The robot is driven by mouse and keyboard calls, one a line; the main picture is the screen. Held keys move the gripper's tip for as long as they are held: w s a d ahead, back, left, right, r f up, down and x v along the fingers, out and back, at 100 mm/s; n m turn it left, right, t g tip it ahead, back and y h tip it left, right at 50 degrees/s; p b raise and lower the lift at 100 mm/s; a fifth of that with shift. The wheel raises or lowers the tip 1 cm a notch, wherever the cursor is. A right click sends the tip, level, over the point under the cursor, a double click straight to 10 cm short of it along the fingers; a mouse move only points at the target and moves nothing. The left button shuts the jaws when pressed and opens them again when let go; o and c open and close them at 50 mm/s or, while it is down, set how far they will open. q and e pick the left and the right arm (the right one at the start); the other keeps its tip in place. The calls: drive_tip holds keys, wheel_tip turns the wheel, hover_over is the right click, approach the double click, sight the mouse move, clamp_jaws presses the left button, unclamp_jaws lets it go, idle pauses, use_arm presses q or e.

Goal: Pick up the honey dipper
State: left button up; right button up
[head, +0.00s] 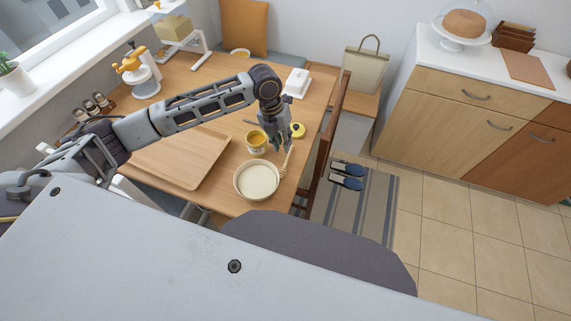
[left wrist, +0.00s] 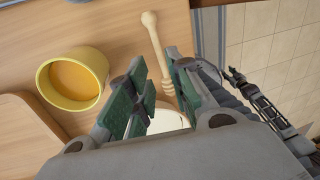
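The honey dipper (head: 287,160) is pale wood and lies near the table's right edge, beside a cream-filled bowl (head: 257,181). In the left wrist view the dipper (left wrist: 156,42) has its handle pointing up and its ridged head low, between my finger pads. My left gripper (head: 276,146) is above the table, just left of and above the dipper. Its green-padded fingers (left wrist: 158,72) are apart with the dipper showing in the gap; I cannot tell whether they touch it. The bowl is partly hidden behind the fingers there.
A yellow honey jar (head: 256,147) stands left of my gripper; it also shows in the wrist view (left wrist: 58,95). A wooden tray (head: 185,172) lies left of the bowl. A chair (head: 322,150) stands right.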

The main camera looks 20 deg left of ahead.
sight(287, 158)
use_arm(q)
drive_tip(key=shift+d+f, duration=0.15)
drive_tip(key=shift+f, duration=0.9)
drive_tip(key=shift+w+d+f, duration=0.1)
drive_tip(key=shift+d+f, duration=0.15)
drive_tip(key=shift+f, duration=0.8)
drive_tip(key=shift+d+f, duration=0.2)
drive_tip(key=shift+f, duration=0.8)
drive_tip(key=shift+d+f, duration=0.1)
drive_tip(key=shift+f, duration=0.4)
use_arm(e)
drive_tip(key=shift+d, duration=0.3)
